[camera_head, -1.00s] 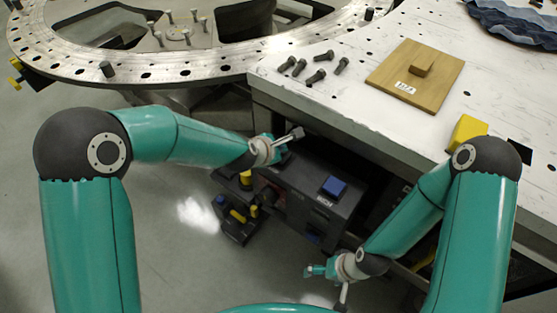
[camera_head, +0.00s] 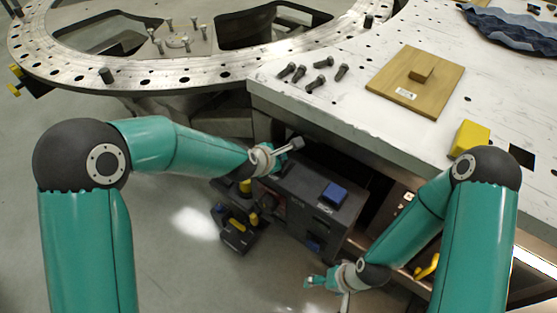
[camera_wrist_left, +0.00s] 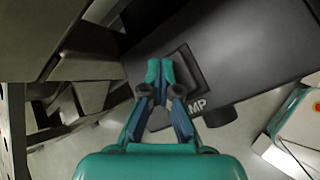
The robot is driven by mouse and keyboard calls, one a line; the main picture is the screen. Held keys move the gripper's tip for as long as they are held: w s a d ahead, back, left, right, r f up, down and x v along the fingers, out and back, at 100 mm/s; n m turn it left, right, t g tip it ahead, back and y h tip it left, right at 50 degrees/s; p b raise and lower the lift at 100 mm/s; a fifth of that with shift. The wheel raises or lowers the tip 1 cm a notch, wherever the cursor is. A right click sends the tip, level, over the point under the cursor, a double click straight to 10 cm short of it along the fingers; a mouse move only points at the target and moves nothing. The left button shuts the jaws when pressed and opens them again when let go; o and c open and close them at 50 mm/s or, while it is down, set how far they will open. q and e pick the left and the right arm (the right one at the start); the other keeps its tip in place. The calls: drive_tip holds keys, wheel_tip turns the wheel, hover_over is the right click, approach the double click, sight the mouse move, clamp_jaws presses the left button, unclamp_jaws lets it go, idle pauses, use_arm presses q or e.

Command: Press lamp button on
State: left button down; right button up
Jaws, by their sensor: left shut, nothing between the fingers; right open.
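A dark square button (camera_wrist_left: 187,70) is set in the top of a dark box, beside lettering that ends in "MP". My left gripper (camera_wrist_left: 160,68) is shut and empty, with its fingertips over part of this button; whether they touch it I cannot tell. In the head view my left gripper (camera_head: 281,163) is at the far left end of the dark box (camera_head: 300,200), and hides that button. My right gripper (camera_head: 316,281) is open, low, in front of the box.
The white table (camera_head: 350,120) overhangs behind the box. It carries several bolts (camera_head: 313,84), a wooden board (camera_head: 400,70) and a yellow block (camera_head: 470,137). A metal ring (camera_head: 190,76) is at the back left. A small dark device with yellow parts (camera_head: 238,233) stands left of the box.

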use_arm(q)
drive_tip(key=shift+f, duration=0.1)
idle(0.5)
drive_tip(key=shift+s+f+b, duration=0.15)
drive_tip(key=shift+f+b, duration=0.2)
drive_tip(key=shift+b, duration=0.25)
drive_tip(key=shift+s, duration=0.1)
drive_tip(key=shift+f, duration=0.15)
drive_tip(key=shift+r, duration=0.3)
wheel_tip(320, 180, up, 6)
drive_tip(key=p, duration=0.5)
drive_tip(key=shift+r, duration=0.2)
